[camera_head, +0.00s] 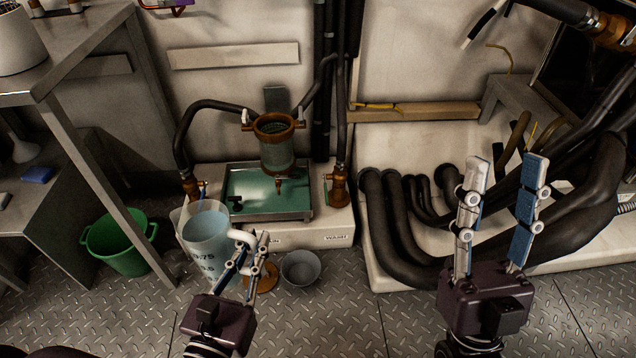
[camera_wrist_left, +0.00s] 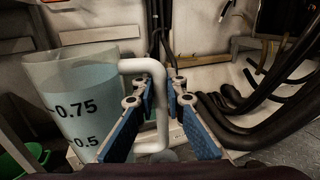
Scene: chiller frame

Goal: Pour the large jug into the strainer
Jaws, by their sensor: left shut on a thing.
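The large jug (camera_head: 205,240) is clear with a white handle and holds pale blue water. It appears upright, held to the left of and below the strainer in the head view. The jug (camera_wrist_left: 85,100) fills the left of the left wrist view, with 0.75 and 0.5 marks showing. My left gripper (camera_head: 252,252) is shut on the jug's handle (camera_wrist_left: 158,105). The strainer (camera_head: 277,150) looks like a cylinder with a copper rim and an open top, standing over a green-bottomed tray. My right gripper (camera_head: 503,168) is open and empty at the right.
The metal tray (camera_head: 265,217) sits on a white base. A green bucket (camera_head: 118,243) and a small grey bowl (camera_head: 300,268) stand on the floor. Black hoses (camera_head: 410,225) crowd the right. A metal table frame (camera_head: 95,165) stands at the left.

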